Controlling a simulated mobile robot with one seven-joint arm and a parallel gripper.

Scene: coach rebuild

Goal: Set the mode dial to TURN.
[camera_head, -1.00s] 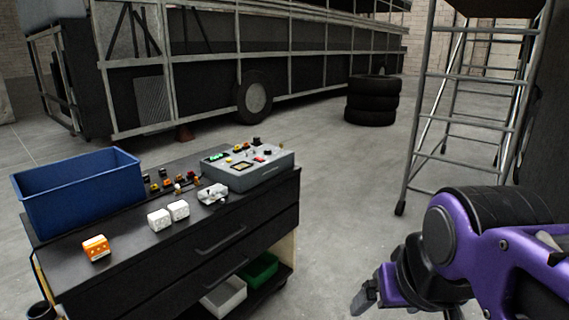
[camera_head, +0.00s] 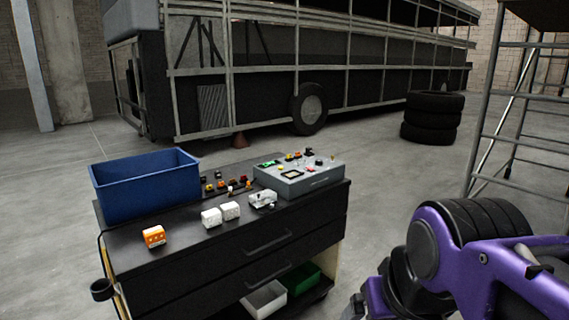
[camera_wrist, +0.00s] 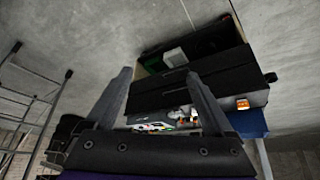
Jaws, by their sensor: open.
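A grey control box (camera_head: 300,175) with several coloured knobs and buttons on its top stands at the right end of a black cart top. The mode dial is too small to tell apart from the other controls. In the wrist view, the box (camera_wrist: 165,127) shows between my fingers, small and far off. My gripper (camera_wrist: 163,85) is open and empty, its two fingers spread apart, and it is well away from the box. In the head view my purple arm is at the lower right, and its fingers are mostly cut off by the frame edge.
The black cart (camera_head: 190,262) also carries a blue bin (camera_head: 147,188), an orange block (camera_head: 154,236), white blocks (camera_head: 220,214) and several small parts. A tyre stack (camera_head: 432,118) and a scaffold (camera_head: 510,125) stand at the right. Floor between is clear.

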